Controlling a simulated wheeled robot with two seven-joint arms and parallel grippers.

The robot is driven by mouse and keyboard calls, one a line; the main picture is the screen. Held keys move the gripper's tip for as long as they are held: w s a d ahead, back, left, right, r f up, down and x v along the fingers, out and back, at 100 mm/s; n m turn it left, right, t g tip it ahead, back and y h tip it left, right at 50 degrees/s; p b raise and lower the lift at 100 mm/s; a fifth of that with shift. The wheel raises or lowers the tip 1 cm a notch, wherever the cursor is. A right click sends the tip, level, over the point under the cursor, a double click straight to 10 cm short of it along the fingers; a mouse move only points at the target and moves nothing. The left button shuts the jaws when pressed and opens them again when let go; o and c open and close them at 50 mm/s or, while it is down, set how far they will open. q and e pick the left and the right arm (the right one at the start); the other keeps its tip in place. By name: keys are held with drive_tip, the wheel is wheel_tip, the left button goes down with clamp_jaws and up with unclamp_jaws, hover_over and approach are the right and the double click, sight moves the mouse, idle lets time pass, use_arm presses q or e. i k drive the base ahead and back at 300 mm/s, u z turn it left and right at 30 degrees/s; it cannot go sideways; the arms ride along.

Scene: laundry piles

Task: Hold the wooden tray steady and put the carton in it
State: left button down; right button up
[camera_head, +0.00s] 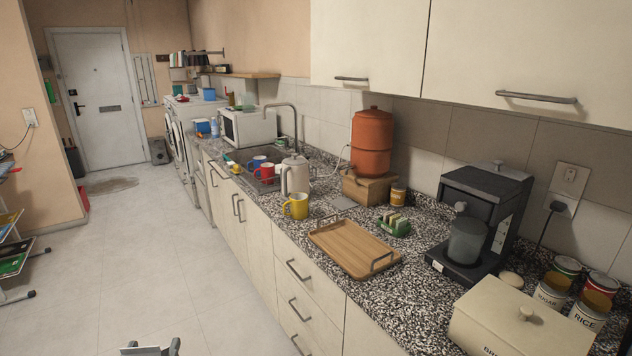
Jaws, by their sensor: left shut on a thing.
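The wooden tray (352,249) lies flat and empty on the speckled worktop, near its front edge. It has a grey handle at each end. My left gripper (151,349) shows only at the bottom edge of the picture, over the floor and well to the left of the tray. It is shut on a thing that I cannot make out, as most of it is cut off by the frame. I cannot identify a carton in this view. My right gripper is not in view.
A yellow mug (297,206) and a kettle (295,175) stand beyond the tray. A green toast rack (394,225) stands behind it. A coffee machine (480,220) and a cream bread bin (520,322) stand to the right. The floor (140,265) left of the cabinets is clear.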

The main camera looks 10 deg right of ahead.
sight(365, 257)
drive_tip(key=u, duration=1)
drive_tip(key=i, duration=2.5)
drive_tip(key=z, duration=3)
